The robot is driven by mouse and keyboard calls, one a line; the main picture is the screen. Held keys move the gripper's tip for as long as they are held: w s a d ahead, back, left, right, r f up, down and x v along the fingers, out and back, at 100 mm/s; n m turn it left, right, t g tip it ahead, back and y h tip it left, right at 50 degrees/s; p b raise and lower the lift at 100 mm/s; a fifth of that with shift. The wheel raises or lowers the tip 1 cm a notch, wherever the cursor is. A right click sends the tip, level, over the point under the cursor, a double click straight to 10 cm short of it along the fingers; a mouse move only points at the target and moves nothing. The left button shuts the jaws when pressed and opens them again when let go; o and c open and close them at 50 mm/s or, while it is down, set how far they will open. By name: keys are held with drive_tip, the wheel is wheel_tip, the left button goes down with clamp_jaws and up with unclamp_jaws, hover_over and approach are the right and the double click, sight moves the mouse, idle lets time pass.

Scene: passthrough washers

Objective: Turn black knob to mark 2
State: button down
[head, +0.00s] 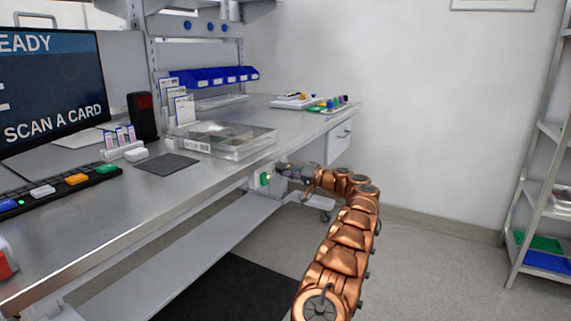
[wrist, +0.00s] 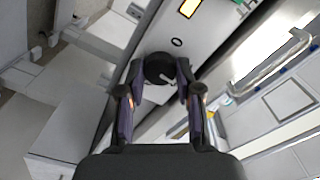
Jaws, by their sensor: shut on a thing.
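The black knob (wrist: 159,68) shows in the wrist view, on a grey panel under the bench edge. It is round, with a light pointer line (wrist: 168,77) slanting on its face. My gripper (wrist: 160,75) has one finger on each side of the knob and is shut on it. In the head view my gripper (head: 283,170) reaches the underside of the bench front, beside a box with a green button (head: 264,178). The knob is hidden there. I cannot read any mark numbers around the knob.
The steel bench (head: 160,192) carries a clear divided tray (head: 222,138) near its front edge, above my gripper. A yellow label (wrist: 189,7) and a small dark ring (wrist: 177,42) sit on the panel near the knob. A white drawer (head: 339,141) hangs to the right.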

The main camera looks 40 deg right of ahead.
drive_tip(key=shift+m+p, duration=1.95)
drive_tip(key=shift+m, duration=0.45)
drive_tip(key=c, duration=0.8)
unclamp_jaws()
drive_tip(key=shift+o, duration=0.2)
drive_tip(key=shift+s, duration=0.1)
drive_tip(key=v, duration=1.1)
drive_tip(key=shift+s+d, duration=0.15)
drive_tip(key=shift+s, duration=0.25)
